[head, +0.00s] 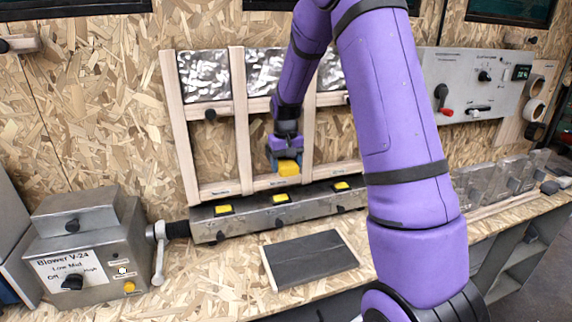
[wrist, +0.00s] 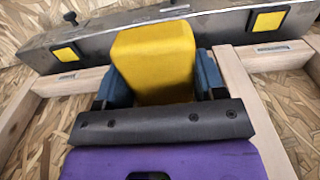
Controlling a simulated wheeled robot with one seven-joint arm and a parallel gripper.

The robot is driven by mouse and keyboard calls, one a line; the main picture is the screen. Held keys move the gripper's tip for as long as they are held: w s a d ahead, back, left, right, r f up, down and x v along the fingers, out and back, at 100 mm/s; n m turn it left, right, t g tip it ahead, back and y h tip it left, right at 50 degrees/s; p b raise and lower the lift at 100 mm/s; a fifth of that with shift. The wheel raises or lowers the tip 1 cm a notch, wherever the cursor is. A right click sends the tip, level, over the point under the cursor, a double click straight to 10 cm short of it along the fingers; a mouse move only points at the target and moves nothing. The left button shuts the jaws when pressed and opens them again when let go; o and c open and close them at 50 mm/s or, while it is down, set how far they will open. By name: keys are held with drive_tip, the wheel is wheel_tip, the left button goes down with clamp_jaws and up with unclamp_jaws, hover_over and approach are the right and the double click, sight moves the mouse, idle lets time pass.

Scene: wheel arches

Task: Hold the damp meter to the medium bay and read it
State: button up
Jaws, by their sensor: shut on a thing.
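My gripper (head: 286,153) is shut on a yellow block-shaped thing (head: 288,168), which I take to be the damp meter. The wrist view shows the yellow body (wrist: 155,60) between the two blue fingers. No display or reading shows on it. In the head view the gripper is in front of the middle bay (head: 265,150) of the wooden stud frame, low down, above the bottom rail. I cannot tell whether the meter touches the bay's back. Small labels on the bottom rail are too small to read, so which bay is medium is unclear.
A metal duct (head: 250,222) with several yellow squares runs below the frame. A blower box (head: 90,245) stands at the left, with a dark board (head: 308,258) on the bench. A control panel (head: 475,85) hangs at the right. My arm hides part of the right bay.

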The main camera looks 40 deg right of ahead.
drive_tip(key=s+a, duration=0.2)
drive_tip(key=s, duration=0.7)
drive_tip(key=shift+s+a, duration=0.25)
drive_tip(key=shift+a, duration=0.1)
drive_tip(key=shift+s, duration=0.1)
idle(0.8)
